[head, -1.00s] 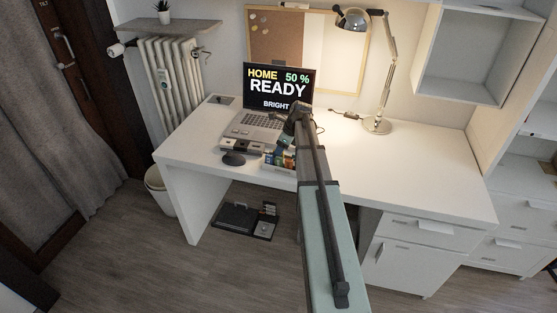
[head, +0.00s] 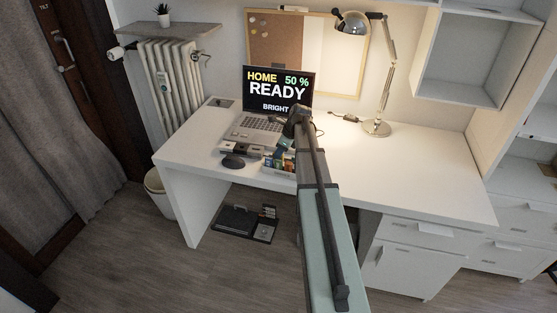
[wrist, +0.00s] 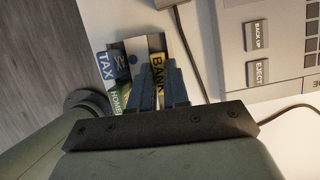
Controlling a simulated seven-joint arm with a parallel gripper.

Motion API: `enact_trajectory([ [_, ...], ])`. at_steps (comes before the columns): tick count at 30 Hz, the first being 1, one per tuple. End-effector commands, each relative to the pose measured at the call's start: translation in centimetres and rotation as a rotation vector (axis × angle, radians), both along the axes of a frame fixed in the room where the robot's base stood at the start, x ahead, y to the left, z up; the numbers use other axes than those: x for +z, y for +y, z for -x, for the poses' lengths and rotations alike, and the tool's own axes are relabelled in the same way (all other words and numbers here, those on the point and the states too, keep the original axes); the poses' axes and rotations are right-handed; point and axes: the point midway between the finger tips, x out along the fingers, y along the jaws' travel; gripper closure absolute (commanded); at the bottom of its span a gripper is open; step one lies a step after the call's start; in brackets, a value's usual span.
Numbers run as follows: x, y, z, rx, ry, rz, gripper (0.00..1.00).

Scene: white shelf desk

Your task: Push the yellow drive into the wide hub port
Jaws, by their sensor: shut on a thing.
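My gripper (wrist: 160,84) is shut on the yellow drive, whose yellow tag marked BANK (wrist: 158,70) shows between the fingertips in the wrist view. The fingers hide the rest of the drive. Its holder, a small open box (wrist: 134,46), lies just below with other tagged drives; I cannot tell how far the yellow drive is clear of it. In the head view the box (head: 271,168) stands at the desk's front, partly behind my arm. The grey device with BACK UP and EJECT keys (wrist: 238,50) lies to the right in the wrist view; no wide port can be made out.
Blue TAX (wrist: 106,65) and green HOME (wrist: 119,99) tags crowd beside my fingers. The laptop (head: 262,125) stands behind, a dark mouse (head: 232,161) lies left of the box, and a lamp (head: 376,127) stands right. The desk's right side (head: 410,165) is clear.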

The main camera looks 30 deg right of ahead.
Motion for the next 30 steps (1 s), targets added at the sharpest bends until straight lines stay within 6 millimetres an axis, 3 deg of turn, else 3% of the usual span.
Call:
enact_trajectory([
  [8,1.8,0.0,0.0,-0.001,-0.002,0.001,1.0],
  [23,8.9,0.0,-0.1,0.0,-0.001,0.0,1.0],
  [26,9.6,0.2,-0.8,0.006,0.0,0.0,1.0],
  [30,10.1,1.4,-3.6,0.035,0.0,-0.001,1.0],
])
